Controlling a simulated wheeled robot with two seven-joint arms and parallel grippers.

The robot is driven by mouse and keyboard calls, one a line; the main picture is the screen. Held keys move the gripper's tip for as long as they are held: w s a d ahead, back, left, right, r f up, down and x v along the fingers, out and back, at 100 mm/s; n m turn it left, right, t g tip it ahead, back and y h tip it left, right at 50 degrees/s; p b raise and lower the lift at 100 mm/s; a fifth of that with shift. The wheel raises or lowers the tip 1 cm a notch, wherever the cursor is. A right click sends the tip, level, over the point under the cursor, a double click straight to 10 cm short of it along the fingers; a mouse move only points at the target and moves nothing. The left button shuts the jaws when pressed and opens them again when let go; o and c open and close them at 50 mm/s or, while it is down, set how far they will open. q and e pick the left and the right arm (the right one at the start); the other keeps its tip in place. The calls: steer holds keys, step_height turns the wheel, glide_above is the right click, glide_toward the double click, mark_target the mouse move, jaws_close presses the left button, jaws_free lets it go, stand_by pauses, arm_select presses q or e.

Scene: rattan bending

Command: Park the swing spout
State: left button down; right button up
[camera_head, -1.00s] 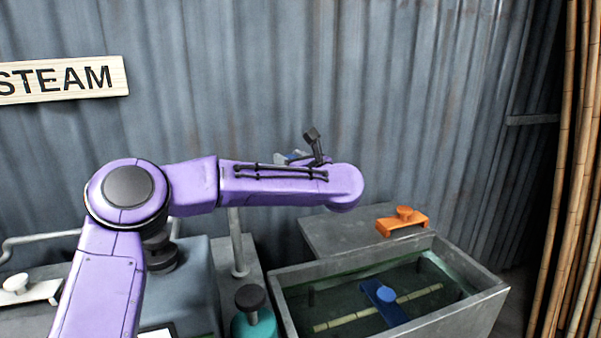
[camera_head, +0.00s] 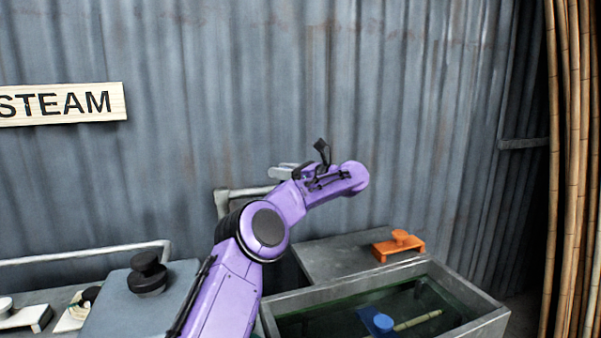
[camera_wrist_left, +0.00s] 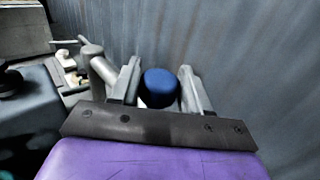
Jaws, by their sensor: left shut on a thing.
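The swing spout (camera_head: 240,191) is a grey pipe. Its horizontal arm shows at the back against the corrugated wall and runs behind my left forearm. In the left wrist view its thick grey pipe (camera_wrist_left: 100,66) stands just left of the fingers. My left gripper (camera_head: 284,171) is shut on a dark blue knob (camera_wrist_left: 160,87), which sits between its two fingers (camera_wrist_left: 158,84) in the wrist view. The knob appears to be the spout's handle, but the joint between them is hidden. My right gripper is not in view.
A grey box with a black knob (camera_head: 147,272) stands left of my arm.

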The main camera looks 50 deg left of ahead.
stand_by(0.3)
arm_select(q)
steer(key=c, duration=1)
jaws_free()
steer(key=o, duration=0.4)
steer(key=shift+a, duration=0.15)
steer(key=shift+c, duration=0.2)
steer(key=shift+a+f, duration=0.1)
steer(key=shift+a, duration=0.05)
steer(key=b+v, duration=0.2)
steer(key=v, duration=0.8)
steer(key=shift+d, duration=0.25)
steer(key=shift+w+f, duration=0.1)
